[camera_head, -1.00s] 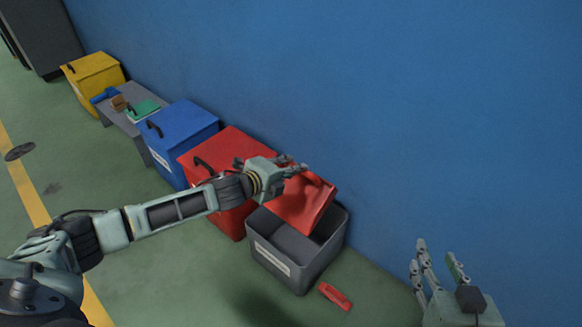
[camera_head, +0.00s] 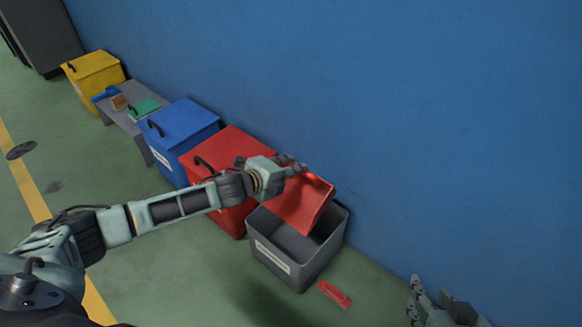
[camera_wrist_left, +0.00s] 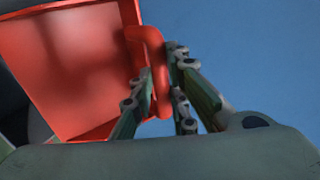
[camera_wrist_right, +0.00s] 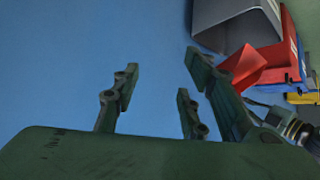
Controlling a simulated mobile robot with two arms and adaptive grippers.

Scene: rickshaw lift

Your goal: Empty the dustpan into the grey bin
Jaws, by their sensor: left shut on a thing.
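A red dustpan (camera_head: 307,205) is tilted over the open grey bin (camera_head: 290,272), its pan partly hiding the bin's back. My left gripper (camera_head: 293,168) is shut on the dustpan's handle. The left wrist view shows the handle (camera_wrist_left: 156,62) between its fingers and the pan (camera_wrist_left: 78,62) with no debris visible on it. The part of the bin's floor that shows looks bare; the rest is hidden. My right gripper (camera_wrist_right: 158,80) is open and empty near the blue wall. It shows at the lower right of the head view (camera_head: 432,297), cut off by the edge.
A small red object (camera_head: 334,294) lies on the green floor in front of the bin. Lidded red (camera_head: 238,148), blue (camera_head: 178,123) and yellow (camera_head: 94,70) bins line the blue wall to the left. A low grey bench (camera_head: 126,119) holds small items.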

